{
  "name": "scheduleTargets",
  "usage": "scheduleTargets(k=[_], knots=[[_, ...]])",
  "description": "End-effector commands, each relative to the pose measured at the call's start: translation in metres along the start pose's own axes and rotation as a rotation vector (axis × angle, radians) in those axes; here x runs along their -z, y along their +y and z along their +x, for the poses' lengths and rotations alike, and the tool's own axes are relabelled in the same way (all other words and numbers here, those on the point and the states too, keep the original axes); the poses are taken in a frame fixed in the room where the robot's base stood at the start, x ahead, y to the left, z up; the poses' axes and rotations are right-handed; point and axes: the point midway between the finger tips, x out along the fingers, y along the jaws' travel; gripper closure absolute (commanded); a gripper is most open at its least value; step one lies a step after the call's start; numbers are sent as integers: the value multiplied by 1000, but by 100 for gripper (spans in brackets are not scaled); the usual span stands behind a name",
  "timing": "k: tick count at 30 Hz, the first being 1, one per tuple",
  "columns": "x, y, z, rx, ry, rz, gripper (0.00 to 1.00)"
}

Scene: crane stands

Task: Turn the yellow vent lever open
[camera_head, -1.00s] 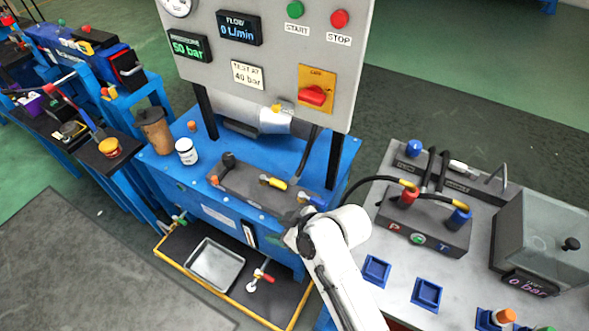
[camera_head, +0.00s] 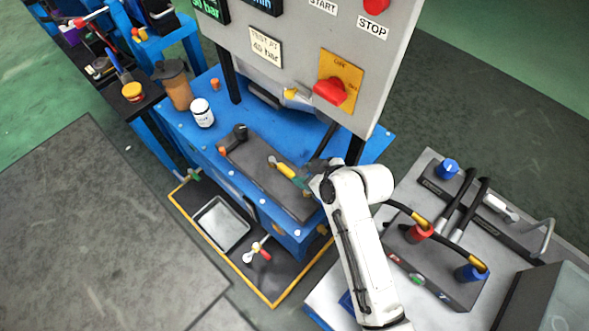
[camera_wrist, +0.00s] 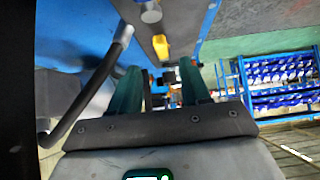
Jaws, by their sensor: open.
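A yellow lever (camera_head: 284,170) lies on the dark plate on top of the blue stand, with a pale metal end at its far left. My gripper (camera_head: 302,183) is at its right-hand end, and a green finger shows close by it. I cannot tell whether they touch. In the wrist view my gripper (camera_wrist: 160,72) has its two green fingers apart with nothing held between them. A yellow piece (camera_wrist: 161,46), seemingly the lever, shows just beyond the fingertips on the grey plate.
The upright grey panel (camera_head: 295,60) with a red knob (camera_head: 330,91) stands behind the lever. A white jar (camera_head: 202,113) and brown cup (camera_head: 175,88) stand left. A hose block (camera_head: 430,262) is at right. A dark pipe (camera_wrist: 95,85) runs left of the fingers.

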Motion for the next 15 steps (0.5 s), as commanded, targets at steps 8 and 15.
scheduleTargets(k=[8, 15], knots=[[1, 0, 48, 1, -1, -1, 53], [0, 0, 68, 0, 0, -1, 53]])
